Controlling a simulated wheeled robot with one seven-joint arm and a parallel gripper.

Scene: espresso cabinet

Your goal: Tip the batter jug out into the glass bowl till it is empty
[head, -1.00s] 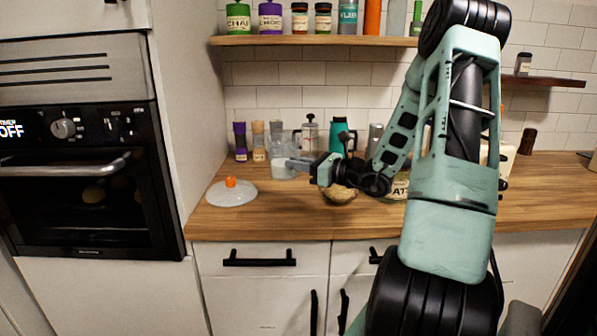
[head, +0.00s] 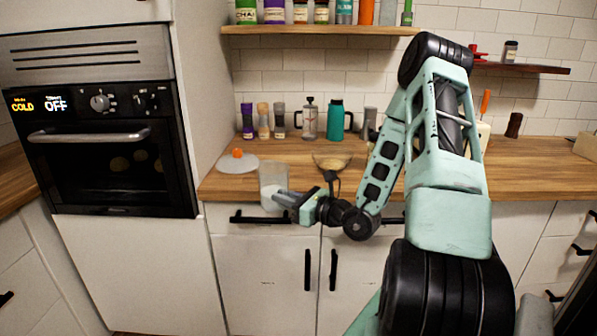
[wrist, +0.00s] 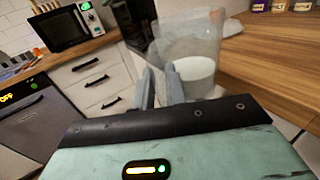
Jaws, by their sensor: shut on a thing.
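The batter jug (head: 273,178) is a clear, colourless vessel, held roughly upright in front of the counter's front edge. In the wrist view the jug (wrist: 188,45) shows white batter low inside it. My gripper (head: 284,197) is shut on the jug; in the wrist view its fingers (wrist: 160,85) are at the jug's near side, partly overlapping it. The bowl's contents are too small to tell.
Several jars, a French press (head: 309,119) and a teal flask (head: 336,119) line the wall. Drawers and an oven (head: 105,150) are below and left.

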